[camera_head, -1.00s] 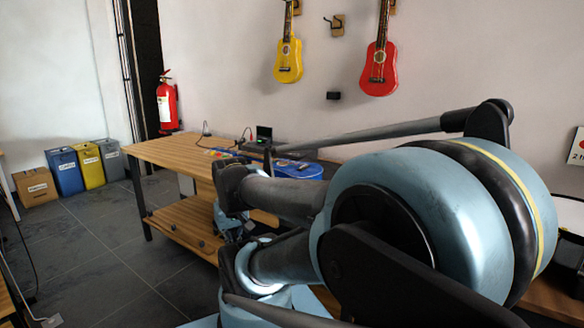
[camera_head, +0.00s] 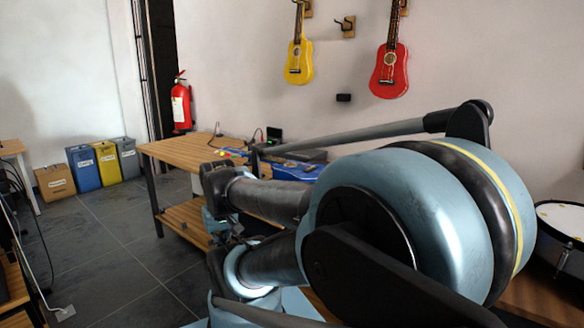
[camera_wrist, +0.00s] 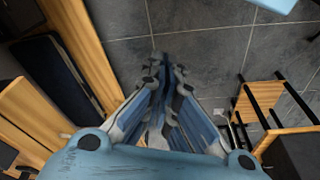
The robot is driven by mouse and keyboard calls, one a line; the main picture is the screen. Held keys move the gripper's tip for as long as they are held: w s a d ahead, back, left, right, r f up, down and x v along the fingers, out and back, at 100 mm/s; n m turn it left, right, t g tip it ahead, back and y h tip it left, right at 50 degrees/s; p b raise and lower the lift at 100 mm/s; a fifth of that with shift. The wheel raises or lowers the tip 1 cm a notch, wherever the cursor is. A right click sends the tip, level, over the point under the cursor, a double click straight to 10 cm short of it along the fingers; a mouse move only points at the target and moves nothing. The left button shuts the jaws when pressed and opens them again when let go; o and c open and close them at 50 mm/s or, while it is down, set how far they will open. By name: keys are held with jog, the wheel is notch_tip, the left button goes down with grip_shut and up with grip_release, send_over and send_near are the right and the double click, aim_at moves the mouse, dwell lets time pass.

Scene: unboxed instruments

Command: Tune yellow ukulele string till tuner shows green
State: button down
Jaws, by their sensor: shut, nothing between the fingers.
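The yellow ukulele (camera_head: 299,62) hangs upright on the far wall in the head view, its neck running up to a wooden hook. I cannot make out its strings or pegs at this distance. No green tuner reading can be made out; a small dark device with a screen (camera_head: 273,134) stands on the far workbench, and I cannot tell whether it is the tuner. My gripper (camera_wrist: 163,58) is shut and empty in the wrist view, above the grey tiled floor and far from the ukulele. In the head view my arm hides part of the workbench.
A red ukulele (camera_head: 389,68) hangs right of an empty hook (camera_head: 346,26). The wooden workbench (camera_head: 180,152) stands below, with blue items on it. A fire extinguisher (camera_head: 181,106) and several bins (camera_head: 84,168) are at left. A drum (camera_head: 564,222) stands at right. Open floor lies at left.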

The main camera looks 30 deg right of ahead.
jog(key=w+d+r+m+t+y, duration=0.1)
jog(key=w+d+r+y, duration=0.1)
jog(key=w+d+r, duration=0.6)
jog(key=w+d+r+m+t+y, duration=0.1)
jog(key=w+d+r+y, duration=0.1)
jog(key=w+d+r, duration=0.6)
jog(key=w+d+r+t, duration=0.1)
jog(key=w+d+r, duration=0.1)
jog(key=d, duration=0.6)
jog(key=w+d+r+m+t, duration=0.1)
jog(key=d+r, duration=0.3)
jog(key=d, duration=0.5)
jog(key=w+d+r+t, duration=0.2)
jog(key=w+d+r, duration=0.1)
jog(key=d, duration=0.5)
jog(key=shift+w+d+r+m, duration=0.2)
jog(key=shift+w+d+m, duration=0.15)
jog(key=shift+w, duration=0.1)
jog(key=shift+f, duration=0.1)
jog(key=shift+f, duration=4.3)
